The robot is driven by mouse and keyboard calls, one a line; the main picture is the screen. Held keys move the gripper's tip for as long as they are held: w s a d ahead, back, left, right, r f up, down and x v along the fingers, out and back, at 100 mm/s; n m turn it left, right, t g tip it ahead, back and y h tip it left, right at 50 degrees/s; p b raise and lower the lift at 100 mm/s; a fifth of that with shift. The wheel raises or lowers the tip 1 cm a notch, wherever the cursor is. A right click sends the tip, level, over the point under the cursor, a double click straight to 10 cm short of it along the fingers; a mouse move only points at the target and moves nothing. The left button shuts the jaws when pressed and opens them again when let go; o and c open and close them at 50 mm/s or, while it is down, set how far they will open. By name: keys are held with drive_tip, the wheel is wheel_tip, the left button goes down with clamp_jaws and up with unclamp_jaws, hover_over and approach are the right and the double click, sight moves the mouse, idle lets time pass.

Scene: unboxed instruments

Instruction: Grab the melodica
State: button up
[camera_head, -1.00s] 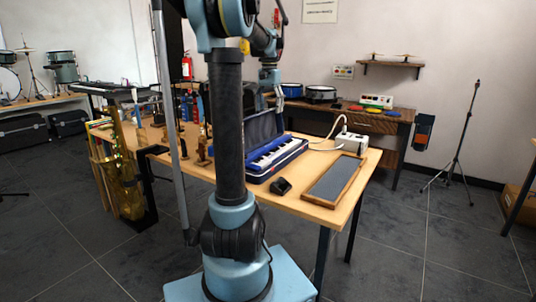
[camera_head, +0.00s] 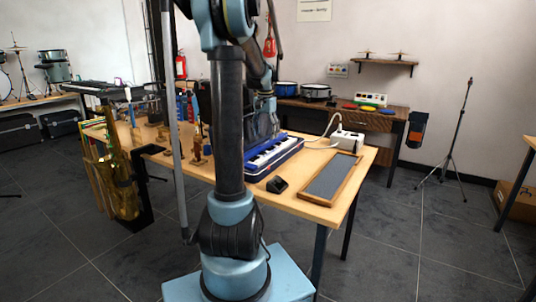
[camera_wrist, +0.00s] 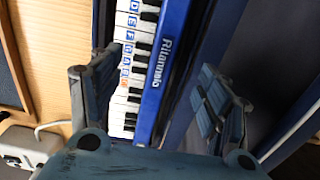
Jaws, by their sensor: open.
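The melodica (camera_head: 270,154) is blue with white and black keys and lies in its open case (camera_head: 289,152) on the wooden table. In the wrist view the melodica (camera_wrist: 157,75) runs up the picture, with letters on its keys and white lettering on its blue side. My gripper (camera_wrist: 155,70) is open above it, one finger on the key side and one on the lettered side. The fingers look apart from the melodica; their exact height is unclear. In the head view my arm hides the melodica's left end and part of the raised lid.
A white power box (camera_head: 347,140) with a cable, a small black object (camera_head: 277,184) and a wood-framed grey board (camera_head: 330,180) are near the case. Wooden stands (camera_head: 197,150) stand at left. The case's raised lid (camera_wrist: 268,60) rises beside my right-hand finger.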

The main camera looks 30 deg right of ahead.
sight(267, 143)
drive_tip(key=f, duration=0.2)
drive_tip(key=d+f, duration=0.1)
drive_tip(key=shift+s+f, duration=0.15)
drive_tip(key=shift+f, duration=1)
drive_tip(key=shift+f, duration=0.2)
clamp_jaws()
drive_tip(key=shift+r, duration=0.15)
